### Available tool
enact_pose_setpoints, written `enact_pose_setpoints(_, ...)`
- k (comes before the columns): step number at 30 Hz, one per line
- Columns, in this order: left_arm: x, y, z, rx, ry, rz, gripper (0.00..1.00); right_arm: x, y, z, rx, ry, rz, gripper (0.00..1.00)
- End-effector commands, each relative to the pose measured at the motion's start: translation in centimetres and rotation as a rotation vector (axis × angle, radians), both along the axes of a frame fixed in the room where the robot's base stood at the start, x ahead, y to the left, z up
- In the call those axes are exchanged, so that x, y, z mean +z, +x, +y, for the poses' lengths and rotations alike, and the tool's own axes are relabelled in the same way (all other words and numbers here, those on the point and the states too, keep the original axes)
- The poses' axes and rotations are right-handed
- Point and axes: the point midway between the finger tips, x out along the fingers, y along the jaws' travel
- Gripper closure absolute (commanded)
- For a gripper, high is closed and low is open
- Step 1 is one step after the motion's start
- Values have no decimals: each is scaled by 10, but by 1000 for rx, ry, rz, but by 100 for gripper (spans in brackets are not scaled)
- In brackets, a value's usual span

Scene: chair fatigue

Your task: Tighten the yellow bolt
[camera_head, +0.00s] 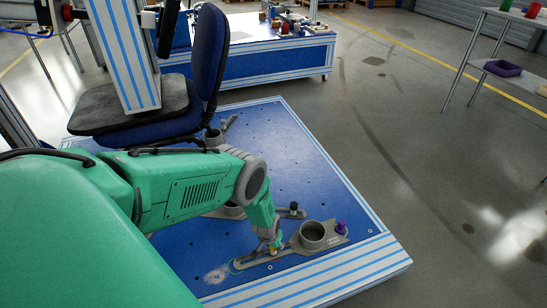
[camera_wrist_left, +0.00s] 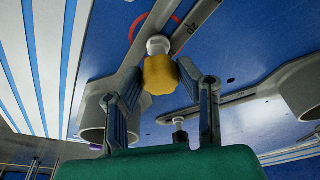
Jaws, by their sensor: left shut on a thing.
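The yellow bolt (camera_wrist_left: 160,76) has a lobed yellow head on a pale shank and shows in the middle of the left wrist view. It stands at the slotted end of a grey clamp bar (camera_head: 290,251). My left gripper (camera_wrist_left: 159,70) has one finger on either side of the yellow head and is shut on it. In the head view my left gripper (camera_head: 275,246) points down at the near end of the bar and hides most of the bolt. My right gripper is not in view.
A grey cup (camera_head: 313,236) and a purple knob (camera_head: 341,228) sit at the bar's right end. A dark knob (camera_head: 294,207) stands on a second bar behind. The blue platform (camera_head: 330,185) carries an office chair (camera_head: 205,70). A workbench (camera_head: 260,58) stands behind.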

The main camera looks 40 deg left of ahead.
Motion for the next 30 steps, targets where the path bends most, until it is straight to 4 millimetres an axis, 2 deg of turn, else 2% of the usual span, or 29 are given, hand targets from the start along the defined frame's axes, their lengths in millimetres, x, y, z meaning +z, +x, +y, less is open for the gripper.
enact_pose_setpoints(5,0,1,-1,-34,-3,-2,99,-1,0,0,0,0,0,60)
enact_pose_setpoints(10,-1,2,1,-245,-8,-3,99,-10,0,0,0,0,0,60)
enact_pose_setpoints(13,-2,1,0,-316,-8,0,99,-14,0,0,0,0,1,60)
enact_pose_setpoints(24,0,1,-1,-354,-7,1,99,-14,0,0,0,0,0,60)
enact_pose_setpoints(30,-3,0,0,-469,-12,3,99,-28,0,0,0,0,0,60)
